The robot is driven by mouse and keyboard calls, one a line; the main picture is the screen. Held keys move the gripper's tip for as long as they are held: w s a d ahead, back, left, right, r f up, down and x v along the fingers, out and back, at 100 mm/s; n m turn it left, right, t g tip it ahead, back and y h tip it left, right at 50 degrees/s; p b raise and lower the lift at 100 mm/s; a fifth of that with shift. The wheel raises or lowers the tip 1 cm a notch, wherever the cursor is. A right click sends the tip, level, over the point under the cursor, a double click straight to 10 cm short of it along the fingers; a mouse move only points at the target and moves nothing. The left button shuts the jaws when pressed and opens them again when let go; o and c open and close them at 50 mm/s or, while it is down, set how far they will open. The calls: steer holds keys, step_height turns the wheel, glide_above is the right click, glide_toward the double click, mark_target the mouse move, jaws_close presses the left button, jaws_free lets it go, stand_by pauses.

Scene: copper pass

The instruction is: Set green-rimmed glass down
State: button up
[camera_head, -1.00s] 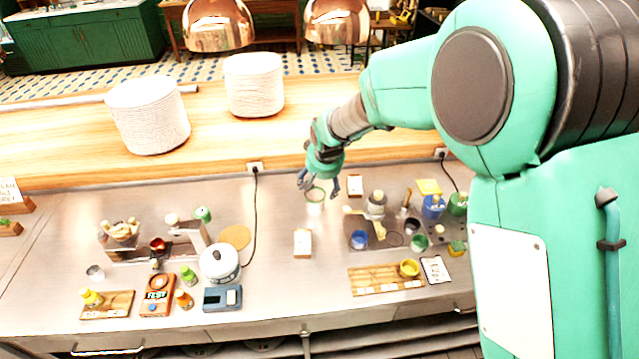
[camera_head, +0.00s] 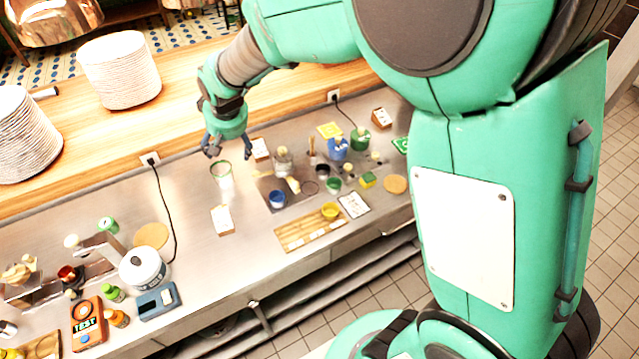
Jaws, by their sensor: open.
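The green-rimmed glass (camera_head: 222,176) stands upright on the steel counter, left of the middle of the view. It is clear and whitish with a green ring at its top. My gripper (camera_head: 228,151) is open just above and behind the glass, its fingers spread. The fingers look apart from the glass, but the exact gap is hard to judge from this angle.
A small white-topped block (camera_head: 222,221) lies in front of the glass, another card block (camera_head: 260,149) right of it. A grinder-like item (camera_head: 282,161), blue cup (camera_head: 277,199) and wooden board (camera_head: 298,233) stand right. A black cord (camera_head: 172,215) runs left.

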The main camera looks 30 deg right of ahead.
steer(key=s+d+r, duration=0.4)
steer(key=s+r, duration=0.3)
steer(key=s, duration=0.6)
steer(key=s+d+r, duration=0.3)
steer(key=s+r, duration=0.5)
steer(key=s, duration=0.4)
steer(key=s+d+m, duration=0.1)
steer(key=s, duration=1)
steer(key=shift+s+d+f+t, duration=0.2)
steer(key=shift+d+t, duration=0.1)
steer(key=shift+t, duration=0.1)
